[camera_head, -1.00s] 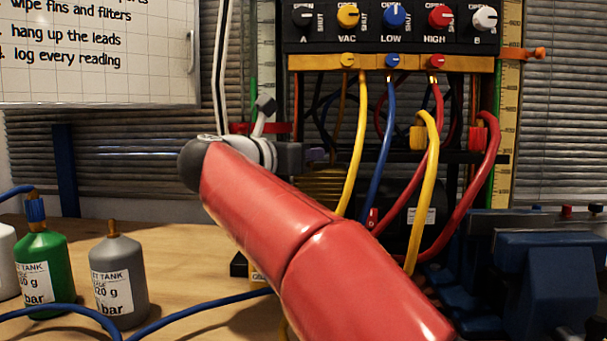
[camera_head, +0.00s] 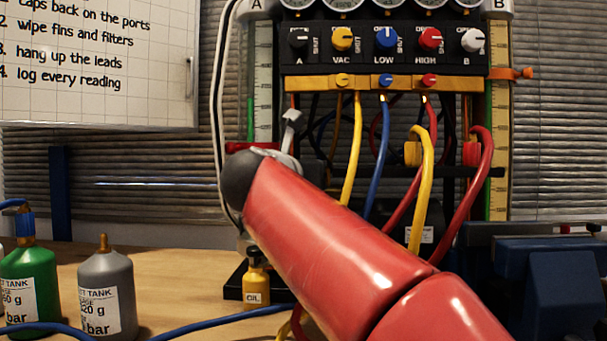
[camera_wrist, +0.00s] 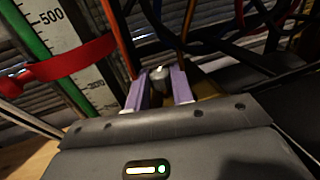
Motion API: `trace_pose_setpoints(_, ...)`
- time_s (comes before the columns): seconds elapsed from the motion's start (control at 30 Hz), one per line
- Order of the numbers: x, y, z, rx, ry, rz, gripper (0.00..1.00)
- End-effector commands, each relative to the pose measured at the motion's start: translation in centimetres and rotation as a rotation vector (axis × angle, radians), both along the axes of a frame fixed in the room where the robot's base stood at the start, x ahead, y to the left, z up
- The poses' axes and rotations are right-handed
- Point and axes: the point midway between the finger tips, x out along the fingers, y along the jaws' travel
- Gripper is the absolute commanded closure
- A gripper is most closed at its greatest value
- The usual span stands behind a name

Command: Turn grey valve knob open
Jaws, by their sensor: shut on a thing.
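A small grey knob (camera_wrist: 160,74) shows in the wrist view between the two pale purple fingers of my gripper (camera_wrist: 160,88). The fingers are shut on it from both sides, and only its upper part is visible. I take it to be the grey valve knob. In the head view my red forearm hides the gripper and this knob.
The gauge manifold (camera_head: 385,48) with black, yellow, blue, red and white knobs stands above. Yellow (camera_head: 352,150), blue (camera_head: 378,160) and red hoses hang right of the forearm. A green tank (camera_head: 30,285) and a grey tank (camera_head: 105,292) stand at left.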

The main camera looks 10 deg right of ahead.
Motion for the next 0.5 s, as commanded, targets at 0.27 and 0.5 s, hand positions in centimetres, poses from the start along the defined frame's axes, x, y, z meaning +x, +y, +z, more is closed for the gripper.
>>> trace_pose_setpoints(0.27, 0.02, 0.02, -0.02, 0.001, 0.001, 0.000, 0.60)
trace_pose_setpoints(0.5, 0.02, 0.01, -0.01, 0.000, 0.000, -0.001, 0.55)
